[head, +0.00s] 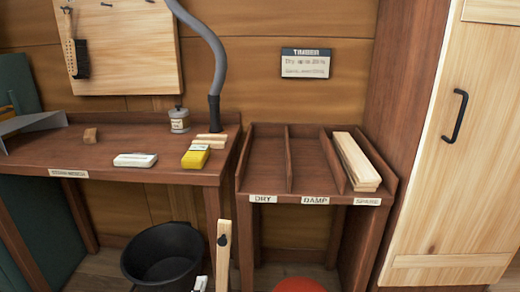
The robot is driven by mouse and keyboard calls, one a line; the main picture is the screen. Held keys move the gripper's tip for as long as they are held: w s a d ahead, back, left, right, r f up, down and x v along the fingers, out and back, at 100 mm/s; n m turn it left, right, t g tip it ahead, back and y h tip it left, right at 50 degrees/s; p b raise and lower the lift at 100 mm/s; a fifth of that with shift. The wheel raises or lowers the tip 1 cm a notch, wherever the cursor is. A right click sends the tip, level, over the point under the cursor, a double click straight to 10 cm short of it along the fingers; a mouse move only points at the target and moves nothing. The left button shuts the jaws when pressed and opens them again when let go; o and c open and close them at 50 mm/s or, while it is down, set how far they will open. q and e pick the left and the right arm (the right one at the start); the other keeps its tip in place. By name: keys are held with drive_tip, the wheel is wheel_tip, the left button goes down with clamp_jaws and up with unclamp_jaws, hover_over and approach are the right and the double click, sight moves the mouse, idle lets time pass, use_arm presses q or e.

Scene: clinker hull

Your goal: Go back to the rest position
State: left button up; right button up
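Neither of my grippers shows in the head view, and no part of my arms can be made out. The view faces a workbench (130,172) on the left and a divided rack (262,190) on the right. The rack has labels reading DRY, DAMP and a third that looks like SPARE. Several pale wooden strips (355,162) lie in its right compartment. The other two compartments look empty.
A black bucket (163,255) stands on the floor before the bench. An upright pale wooden piece (223,255) and a red rounded object (299,285) are cut off at the bottom edge. A grey hose (212,50) reaches the bench. A wooden cabinet (455,150) stands at right.

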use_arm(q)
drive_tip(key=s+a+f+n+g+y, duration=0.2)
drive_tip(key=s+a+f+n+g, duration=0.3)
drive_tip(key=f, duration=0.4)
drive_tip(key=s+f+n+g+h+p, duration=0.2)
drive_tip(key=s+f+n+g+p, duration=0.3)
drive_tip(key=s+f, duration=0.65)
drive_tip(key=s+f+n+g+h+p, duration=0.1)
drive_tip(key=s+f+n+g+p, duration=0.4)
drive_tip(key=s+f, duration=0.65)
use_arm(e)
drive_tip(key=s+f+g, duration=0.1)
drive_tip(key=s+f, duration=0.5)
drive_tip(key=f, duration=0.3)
use_arm(q)
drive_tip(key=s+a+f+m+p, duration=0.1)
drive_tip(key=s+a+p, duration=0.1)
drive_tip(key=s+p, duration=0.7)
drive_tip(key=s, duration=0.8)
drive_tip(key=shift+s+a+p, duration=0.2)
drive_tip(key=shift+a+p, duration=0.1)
drive_tip(key=shift+p, duration=0.1)
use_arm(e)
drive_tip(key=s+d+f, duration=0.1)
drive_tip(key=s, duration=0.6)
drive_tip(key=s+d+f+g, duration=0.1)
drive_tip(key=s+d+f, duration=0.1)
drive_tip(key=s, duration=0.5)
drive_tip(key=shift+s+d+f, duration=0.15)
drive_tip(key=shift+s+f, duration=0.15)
